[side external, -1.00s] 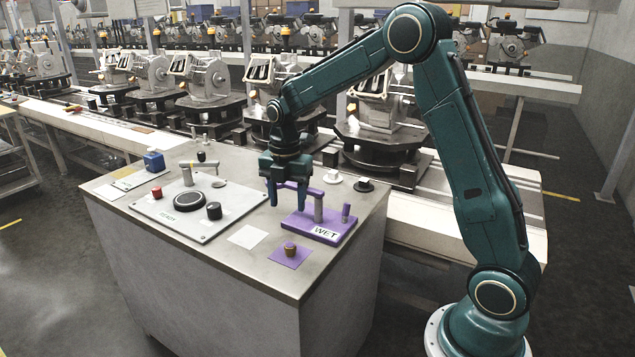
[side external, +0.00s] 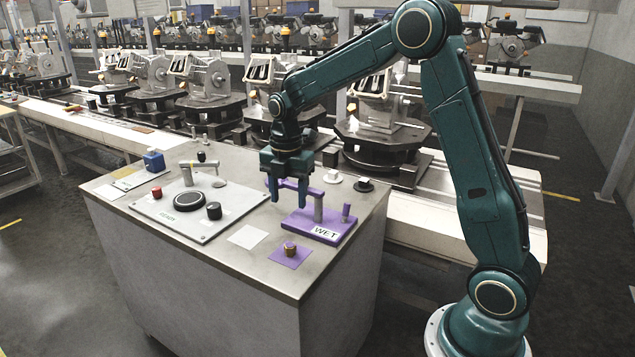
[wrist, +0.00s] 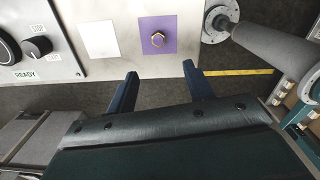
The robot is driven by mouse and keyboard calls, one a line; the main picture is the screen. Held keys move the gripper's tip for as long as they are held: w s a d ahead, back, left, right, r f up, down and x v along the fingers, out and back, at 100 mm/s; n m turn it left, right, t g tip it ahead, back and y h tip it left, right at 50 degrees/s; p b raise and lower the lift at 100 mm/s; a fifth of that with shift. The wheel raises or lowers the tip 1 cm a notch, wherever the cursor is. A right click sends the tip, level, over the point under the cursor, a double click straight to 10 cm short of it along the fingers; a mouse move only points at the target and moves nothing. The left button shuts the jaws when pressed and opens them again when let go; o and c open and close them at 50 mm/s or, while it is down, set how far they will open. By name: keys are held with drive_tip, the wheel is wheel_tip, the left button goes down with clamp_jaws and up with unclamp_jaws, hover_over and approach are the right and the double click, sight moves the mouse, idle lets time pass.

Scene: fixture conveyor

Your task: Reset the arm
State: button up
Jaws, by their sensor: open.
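My gripper (side external: 287,192) is open and empty. It points down above the grey worktable (side external: 235,262), just left of the purple WET stand (side external: 318,232). In the wrist view my gripper (wrist: 158,88) shows two dark blue fingers spread apart with nothing between them. A small brass fitting (side external: 289,247) sits on a purple square (side external: 288,262) near the table's front edge. The fitting also shows in the wrist view (wrist: 158,40), apart from the fingers.
A control plate (side external: 178,228) with a black dial and knob lies left of my gripper. A white square (side external: 248,237) is beside the purple one. A blue block (side external: 154,161) and a red button (side external: 156,192) are at the left. The conveyor with engine parts runs behind.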

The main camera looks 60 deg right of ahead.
drive_tip(key=s+a+r+m+t, duration=0.3)
drive_tip(key=s+a+r+m, duration=0.3)
drive_tip(key=s+r+m, duration=0.6)
drive_tip(key=s+a+m+t, duration=0.2)
drive_tip(key=s+m, duration=0.6)
drive_tip(key=s, duration=0.6)
drive_tip(key=shift+s+a+f, duration=0.35)
drive_tip(key=shift+a+f, duration=0.05)
drive_tip(key=shift+a, duration=0.15)
